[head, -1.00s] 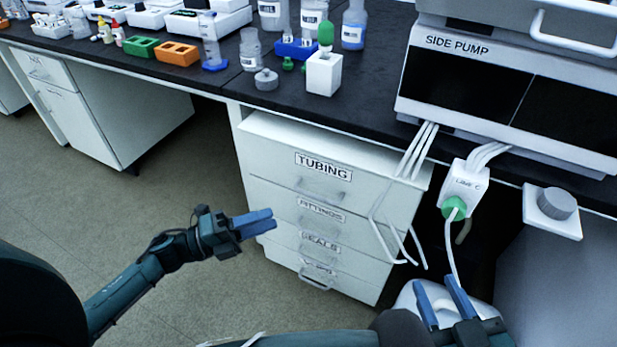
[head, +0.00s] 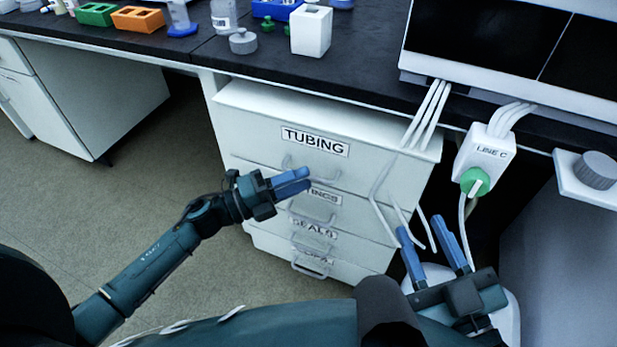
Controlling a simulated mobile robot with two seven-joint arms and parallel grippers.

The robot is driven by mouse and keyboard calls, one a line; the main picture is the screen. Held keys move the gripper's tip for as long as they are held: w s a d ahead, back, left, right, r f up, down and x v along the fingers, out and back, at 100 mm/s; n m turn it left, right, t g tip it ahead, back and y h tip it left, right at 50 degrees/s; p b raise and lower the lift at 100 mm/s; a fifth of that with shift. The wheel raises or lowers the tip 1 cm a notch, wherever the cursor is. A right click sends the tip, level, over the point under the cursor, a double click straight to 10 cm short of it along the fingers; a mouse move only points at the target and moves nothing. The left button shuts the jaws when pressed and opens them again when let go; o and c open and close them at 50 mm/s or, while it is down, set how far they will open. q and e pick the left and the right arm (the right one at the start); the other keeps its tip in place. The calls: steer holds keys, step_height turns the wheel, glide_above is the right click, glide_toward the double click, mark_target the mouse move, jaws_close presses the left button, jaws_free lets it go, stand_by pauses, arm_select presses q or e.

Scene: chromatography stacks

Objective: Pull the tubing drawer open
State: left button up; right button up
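The tubing drawer (head: 255,150) is the top drawer of a white cabinet, with a black-lettered "TUBING" label (head: 315,141). Its front looks flush with the drawers below, so it appears shut. Its bar handle (head: 337,174) is partly covered by my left gripper. My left gripper (head: 308,179) has its blue fingertips in front of this handle in the picture; I cannot tell whether they touch it. Its fingers are seen nearly side-on, so their gap is unclear. My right gripper (head: 418,226) is open and empty, its fingers pointing up at the cabinet's right side.
Below are drawers labelled for fittings and seals (head: 312,228), with handles. White tubes (head: 385,185) hang over the cabinet's right side. The "LINE C" block (head: 485,155) with a green fitting hangs right of them. The dark bench top (head: 350,70) overhangs. Floor at left is clear.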

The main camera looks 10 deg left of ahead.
arm_select(q)
steer(key=shift+x, duration=1.35)
steer(key=shift+c, duration=0.3)
jaws_close()
